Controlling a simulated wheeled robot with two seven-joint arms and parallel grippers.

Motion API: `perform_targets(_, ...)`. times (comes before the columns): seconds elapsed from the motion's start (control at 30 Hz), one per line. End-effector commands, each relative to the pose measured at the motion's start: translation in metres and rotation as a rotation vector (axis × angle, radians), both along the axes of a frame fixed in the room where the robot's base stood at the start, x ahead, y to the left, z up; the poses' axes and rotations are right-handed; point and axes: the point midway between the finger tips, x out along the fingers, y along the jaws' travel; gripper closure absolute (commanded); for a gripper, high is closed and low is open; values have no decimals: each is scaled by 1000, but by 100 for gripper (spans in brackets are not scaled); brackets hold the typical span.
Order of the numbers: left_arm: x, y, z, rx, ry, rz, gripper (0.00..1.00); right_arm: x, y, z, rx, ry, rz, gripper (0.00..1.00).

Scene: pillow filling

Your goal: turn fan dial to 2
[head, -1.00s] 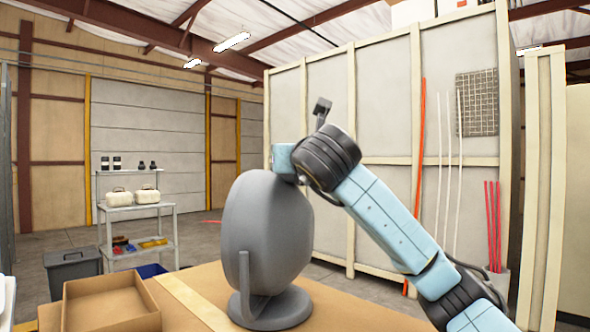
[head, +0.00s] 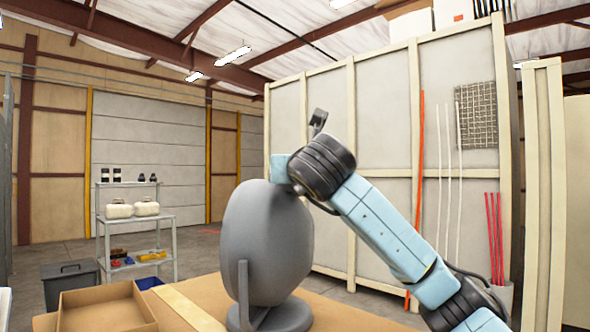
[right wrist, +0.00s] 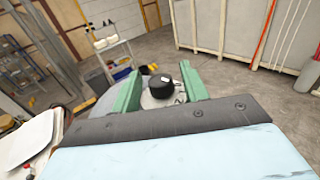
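The grey fan (head: 262,245) stands on the table in the head view, its round head on a U-shaped stand. A black dial (right wrist: 161,87) with a small white mark shows in the right wrist view, on a pale round surface. The green fingers of my right gripper (right wrist: 158,92) are open, one to each side of the dial, with small gaps visible. I cannot tell whether they touch it. In the head view my right arm reaches over the fan's top, and its fingertips are hidden there. The number the dial points to is unreadable. My left gripper is not in view.
An open cardboard box (head: 105,307) sits on the brown table (head: 330,318) left of the fan. A cart with pale cases (head: 133,209) and a dark bin (head: 70,283) stand behind. A white object (right wrist: 28,140) is at lower left in the wrist view.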

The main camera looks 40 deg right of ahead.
Motion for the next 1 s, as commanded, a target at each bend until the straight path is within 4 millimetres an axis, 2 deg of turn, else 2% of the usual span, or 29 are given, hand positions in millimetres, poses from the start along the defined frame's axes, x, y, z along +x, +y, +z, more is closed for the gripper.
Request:
perform_targets(0.37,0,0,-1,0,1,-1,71,-7,3,3,-1,-8,0,56)
perform_targets(0.47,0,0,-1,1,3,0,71,-20,11,3,-3,-9,2,56)
perform_targets(0.83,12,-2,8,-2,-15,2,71,-95,55,4,-4,-11,4,56)
perform_targets(0.87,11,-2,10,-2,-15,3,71,-99,56,5,-5,-11,0,56)
perform_targets(0.93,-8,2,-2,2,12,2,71,-105,60,7,-7,-11,0,56)
perform_targets(1.0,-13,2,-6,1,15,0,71,-110,63,7,-6,-10,0,56)
